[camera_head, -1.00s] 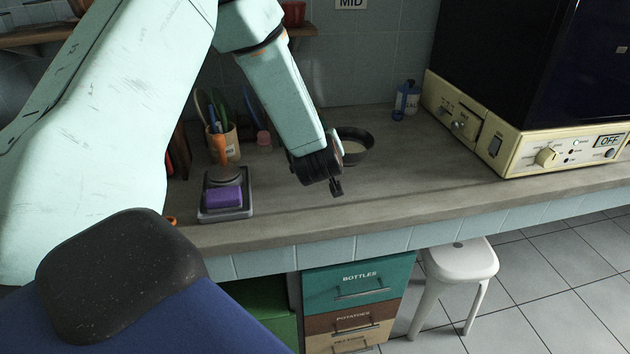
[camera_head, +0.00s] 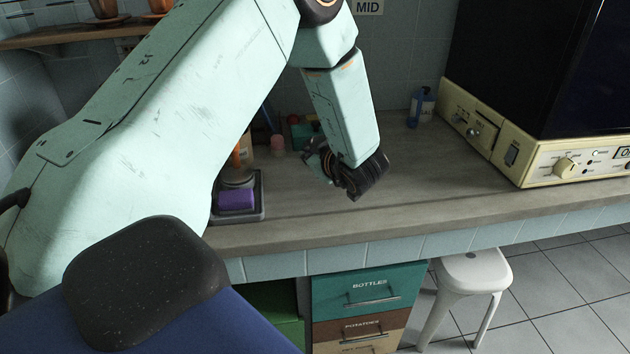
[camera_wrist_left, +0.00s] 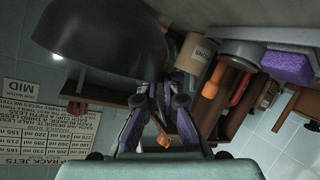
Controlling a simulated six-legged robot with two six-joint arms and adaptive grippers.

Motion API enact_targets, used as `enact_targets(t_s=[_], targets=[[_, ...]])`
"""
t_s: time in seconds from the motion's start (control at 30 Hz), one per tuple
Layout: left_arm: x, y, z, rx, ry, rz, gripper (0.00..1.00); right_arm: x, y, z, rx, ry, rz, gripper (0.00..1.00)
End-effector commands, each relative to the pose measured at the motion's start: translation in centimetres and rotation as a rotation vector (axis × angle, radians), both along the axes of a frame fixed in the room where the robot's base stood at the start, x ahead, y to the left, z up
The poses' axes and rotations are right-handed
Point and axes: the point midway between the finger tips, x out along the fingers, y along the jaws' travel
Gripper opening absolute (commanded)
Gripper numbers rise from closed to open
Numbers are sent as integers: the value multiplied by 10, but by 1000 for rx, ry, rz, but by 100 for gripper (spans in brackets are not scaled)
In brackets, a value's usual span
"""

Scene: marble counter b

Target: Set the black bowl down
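The black bowl (camera_wrist_left: 105,38) fills the upper left of the left wrist view, large and close, with its outer wall facing the camera. My left gripper (camera_wrist_left: 163,92) has its fingertips at the edge of the bowl, one on each side, and looks closed on it. In the head view my left gripper (camera_head: 318,163) is over the counter (camera_head: 440,185), turned towards the back left. There the bowl is not clearly seen behind my forearm and wrist, and the gap between bowl and counter is hidden. My right gripper is not in view.
A black tray (camera_head: 257,213) with a purple sponge (camera_head: 236,199) lies left of the gripper. A utensil cup (camera_wrist_left: 197,58) and a pink cup (camera_head: 277,145) stand behind. A blue bottle (camera_head: 421,105) and a cream appliance (camera_head: 540,155) stand right. Counter right of the gripper is clear.

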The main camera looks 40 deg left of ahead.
Motion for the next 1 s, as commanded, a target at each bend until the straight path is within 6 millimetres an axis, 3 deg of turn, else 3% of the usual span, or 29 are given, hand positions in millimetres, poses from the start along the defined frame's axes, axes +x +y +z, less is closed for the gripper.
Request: enact_targets(t_s=[0.53,0.9,1.0], targets=[[1,0,-57,2,-2,-2,0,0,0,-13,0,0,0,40],[1,0,-61,1,-3,-1,0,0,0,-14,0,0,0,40],[0,0,-61,-1,-1,-1,11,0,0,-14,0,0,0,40]])
